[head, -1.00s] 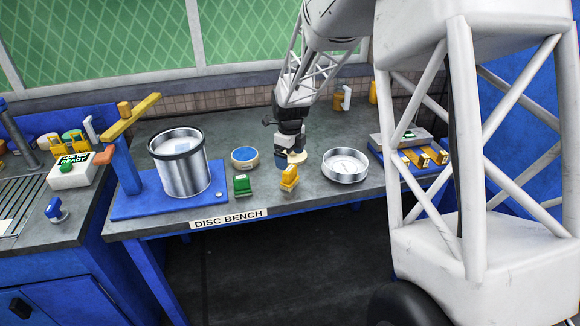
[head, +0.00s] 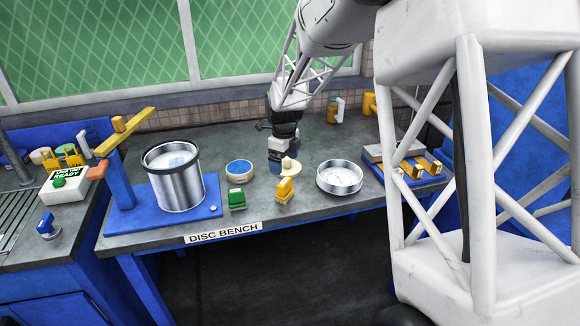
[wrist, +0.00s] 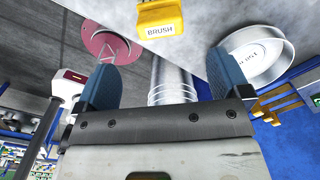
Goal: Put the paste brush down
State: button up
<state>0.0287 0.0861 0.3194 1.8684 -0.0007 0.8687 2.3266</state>
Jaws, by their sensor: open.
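My gripper (head: 283,163) hangs low over the middle of the bench, and its blue fingertips (wrist: 160,85) stand wide apart in the wrist view. A round cream piece with a small knob (head: 291,167) is right at the fingers in the head view, partly hidden by them. I cannot tell whether this is the paste brush, and I make out no brush clearly elsewhere. A yellow block (head: 284,191) stands in front of the gripper; in the wrist view this block (wrist: 160,17) reads BRUSH. A silver ribbed cylinder (wrist: 172,82) shows between the fingertips; I cannot tell what it is.
A shallow metal pan (head: 340,178) is to the right. A blue-topped disc (head: 239,169) and a green block (head: 237,199) are to the left, then a metal pail (head: 176,182) on a blue base. The bench (head: 330,208) is clear along its front right.

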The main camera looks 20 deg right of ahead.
jog(key=s+a+r+n+t, duration=0.1)
jog(key=s+r+n, duration=0.55)
jog(key=s, duration=0.45)
jog(key=s+r+n, duration=0.6)
jog(key=s+n, duration=0.1)
jog(key=s, duration=0.3)
jog(key=s+n+t, duration=0.1)
jog(key=s+n, duration=1.2)
jog(key=s, duration=0.8)
jog(key=shift+a+r+t, duration=0.3)
jog(key=shift+a, duration=0.05)
jog(key=shift+c, duration=0.2)
jog(key=c, duration=0.7)
jog(key=shift+o, duration=0.2)
jog(key=shift+w, duration=0.15)
